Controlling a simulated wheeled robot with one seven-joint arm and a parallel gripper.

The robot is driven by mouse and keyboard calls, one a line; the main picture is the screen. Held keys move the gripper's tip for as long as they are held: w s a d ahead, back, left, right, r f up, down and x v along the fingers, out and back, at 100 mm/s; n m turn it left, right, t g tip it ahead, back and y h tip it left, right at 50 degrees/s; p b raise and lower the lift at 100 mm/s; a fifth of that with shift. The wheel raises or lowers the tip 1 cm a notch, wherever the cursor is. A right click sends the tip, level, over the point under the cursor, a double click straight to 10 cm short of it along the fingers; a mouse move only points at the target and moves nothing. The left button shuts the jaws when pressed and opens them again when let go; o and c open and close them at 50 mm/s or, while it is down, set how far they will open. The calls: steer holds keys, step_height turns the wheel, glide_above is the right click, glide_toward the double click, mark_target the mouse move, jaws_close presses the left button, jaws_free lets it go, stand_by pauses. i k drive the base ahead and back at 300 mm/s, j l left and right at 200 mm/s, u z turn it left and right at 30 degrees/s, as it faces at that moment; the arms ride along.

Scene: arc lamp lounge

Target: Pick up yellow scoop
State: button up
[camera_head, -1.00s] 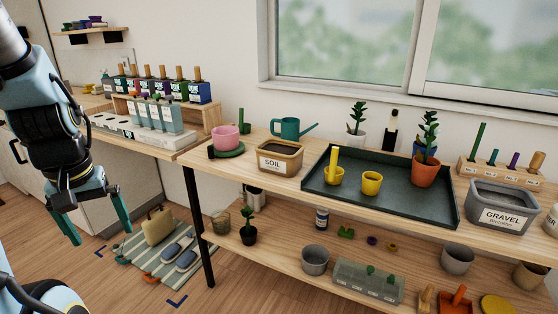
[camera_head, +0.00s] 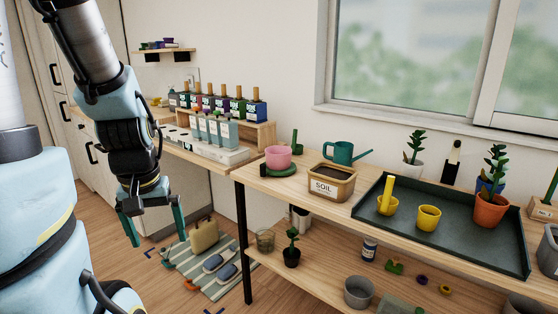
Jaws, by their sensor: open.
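The yellow scoop (camera_head: 388,191) stands on the dark green tray on the bench, its handle pointing up. It looks to be in or joined to a small yellow cup (camera_head: 386,207); I cannot tell which. A second yellow cup (camera_head: 428,218) stands just right of it. My gripper (camera_head: 157,228) hangs at the left with its teal fingers pointing down, open and empty. It is over the floor, left of the bench and well away from the scoop.
The dark tray (camera_head: 470,236) also holds a terracotta pot (camera_head: 489,209). The soil bin (camera_head: 331,183), pink pot (camera_head: 278,157) and teal watering can (camera_head: 342,152) stand left of it. The bench's left leg (camera_head: 245,240) is near my gripper. A striped mat (camera_head: 213,263) lies on the floor.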

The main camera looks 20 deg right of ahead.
mark_target(387, 205)
steer(key=l+u, duration=0.1)
steer(key=l, duration=1.85)
steer(key=i, duration=0.05)
